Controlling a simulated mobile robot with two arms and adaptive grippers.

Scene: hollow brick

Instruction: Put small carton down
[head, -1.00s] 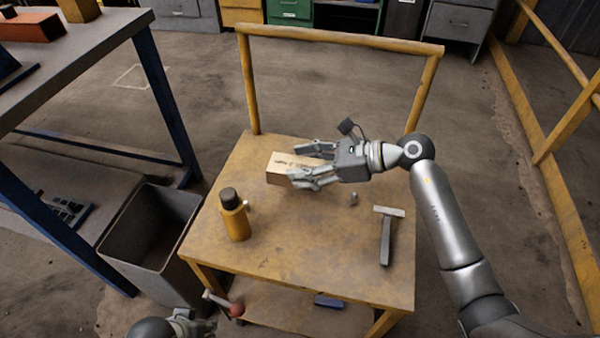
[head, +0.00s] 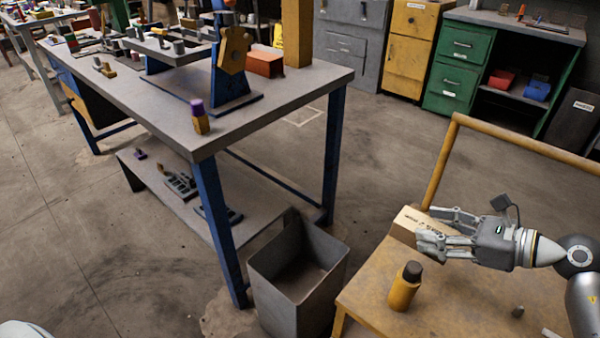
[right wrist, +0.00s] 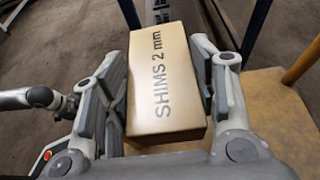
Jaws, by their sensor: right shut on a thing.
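The small carton (head: 405,226) is a tan box at the far left part of the yellow cart top. My right gripper (head: 428,229) comes in from the right and is shut on it. In the right wrist view the carton (right wrist: 163,85) lies between the two fingers, with "SHIMS 2 mm" on its upper face. It appears to be held above the cart's far left edge, but the gap under it is hidden.
A yellow bottle with a dark cap (head: 403,290) stands on the cart top (head: 460,300), in front of the carton. An open grey bin (head: 298,275) stands left of the cart. A grey workbench (head: 290,88) with blue legs stands beyond it, with free room on its near top.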

